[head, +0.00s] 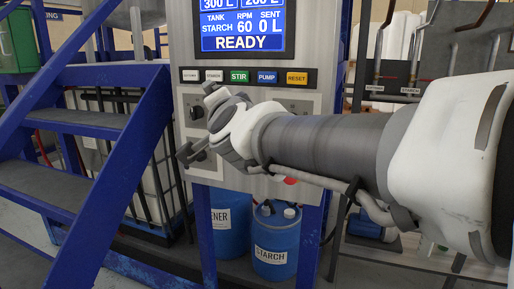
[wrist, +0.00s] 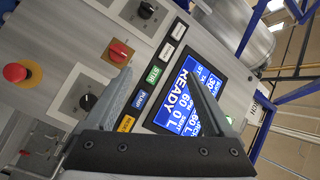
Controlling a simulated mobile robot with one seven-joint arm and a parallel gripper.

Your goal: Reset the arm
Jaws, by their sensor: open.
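My gripper (head: 196,122) is in front of the lower control plate of the grey panel (head: 181,45), its two fingers spread apart with nothing seen between them. My arm reaches in from the right and hides much of that plate. In the wrist view my gripper (wrist: 158,68) shows two dark fingers, open, over the panel's face near the button row and the screen. Whether a finger touches the panel cannot be told. The screen (head: 242,27) reads tank STARCH, RPM 60, SENT 0 L and READY. It also shows tilted in the wrist view (wrist: 184,88).
Below the screen are the green STIR (head: 239,76), blue PUMP (head: 267,77) and yellow RESET (head: 297,78) buttons. The wrist view shows a red mushroom button (wrist: 15,72) and a red knob (wrist: 119,52). Blue stairs (head: 75,125) stand left; a blue STARCH drum (head: 275,250) stands below.

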